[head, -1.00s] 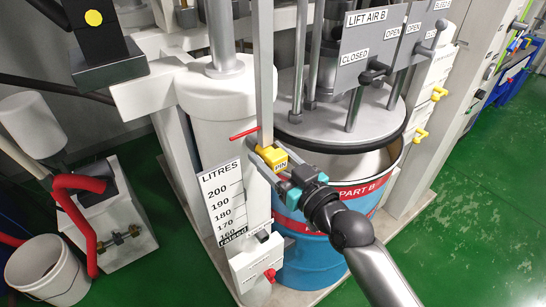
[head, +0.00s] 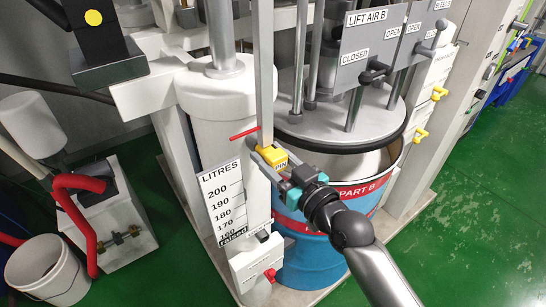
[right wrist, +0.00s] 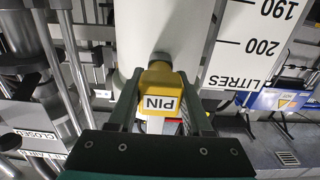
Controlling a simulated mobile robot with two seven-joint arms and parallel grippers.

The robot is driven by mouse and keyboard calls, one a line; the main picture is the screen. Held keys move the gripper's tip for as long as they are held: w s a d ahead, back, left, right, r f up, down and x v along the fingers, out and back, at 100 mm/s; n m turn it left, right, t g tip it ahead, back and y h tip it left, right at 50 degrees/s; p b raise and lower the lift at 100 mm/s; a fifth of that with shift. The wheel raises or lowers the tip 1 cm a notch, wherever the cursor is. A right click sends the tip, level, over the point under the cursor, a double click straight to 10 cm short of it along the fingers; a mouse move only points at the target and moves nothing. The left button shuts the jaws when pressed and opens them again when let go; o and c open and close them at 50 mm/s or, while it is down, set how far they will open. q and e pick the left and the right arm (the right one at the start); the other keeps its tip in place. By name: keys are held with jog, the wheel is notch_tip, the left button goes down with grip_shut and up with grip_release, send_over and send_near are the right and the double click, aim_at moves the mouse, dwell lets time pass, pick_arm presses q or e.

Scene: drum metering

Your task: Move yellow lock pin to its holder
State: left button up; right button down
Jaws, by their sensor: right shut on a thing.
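The yellow lock pin (head: 272,156), labelled PIN, sits at the lower end of a grey vertical bar (head: 264,80), in front of the white column. My right gripper (head: 277,166) is shut on the pin's yellow head. In the right wrist view the pin (right wrist: 161,92) lies between the two fingers (right wrist: 160,105), its far end against a dark round spot by the white column. I cannot tell how deep its shaft sits. A white holder box (head: 257,262) with a red knob is low on the column, but whether it is the pin's holder is unclear. My left gripper is not in view.
A LITRES scale (head: 222,200) and a red pointer (head: 244,133) are left of the pin. A blue PART B drum (head: 315,255) stands under my right wrist. The LIFT AIR B panel (head: 372,45) is above right. Yellow-handled valves (head: 420,135) are farther right.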

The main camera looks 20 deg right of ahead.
aim_at(281, 166)
jog(key=shift+s, duration=0.15)
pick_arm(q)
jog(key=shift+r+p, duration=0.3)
pick_arm(e)
jog(key=shift+v, duration=2.9)
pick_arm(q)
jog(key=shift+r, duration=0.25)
pick_arm(e)
jog(key=shift+v, duration=2)
jog(key=shift+r, duration=0.1)
